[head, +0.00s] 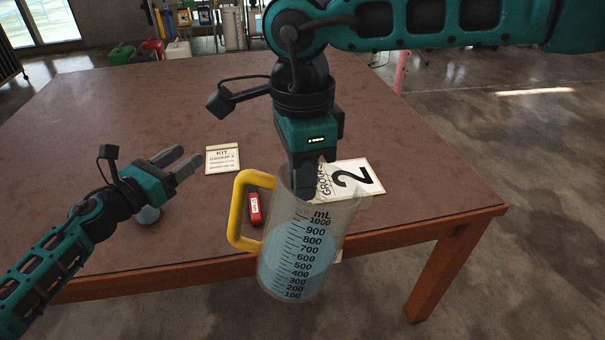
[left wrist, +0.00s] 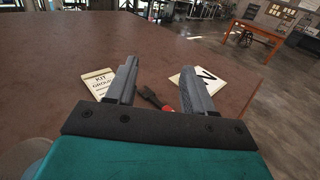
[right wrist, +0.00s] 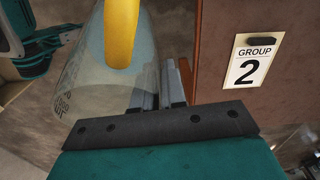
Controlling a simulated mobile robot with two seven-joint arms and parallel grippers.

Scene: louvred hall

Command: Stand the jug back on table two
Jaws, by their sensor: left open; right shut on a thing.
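The clear jug (head: 305,250) has a yellow handle (head: 239,210), a millilitre scale and pale blue contents. My right gripper (head: 308,185) is shut on the jug's wall at the rim, and the jug hangs roughly upright in front of the near table edge. In the right wrist view the jug (right wrist: 95,85) is left of the fingers (right wrist: 172,88). The brown table (head: 110,110) bears a "GROUP 2" card (head: 352,178), partly hidden behind the jug and gripper. My left gripper (head: 183,160) is open and empty above the table's left part.
A "KIT GROUP" card (head: 222,160) lies on the table. A red labelled object (head: 255,208) lies near the front edge, behind the jug's handle. A small bluish clear thing (head: 148,215) shows below my left gripper. The far tabletop is clear.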

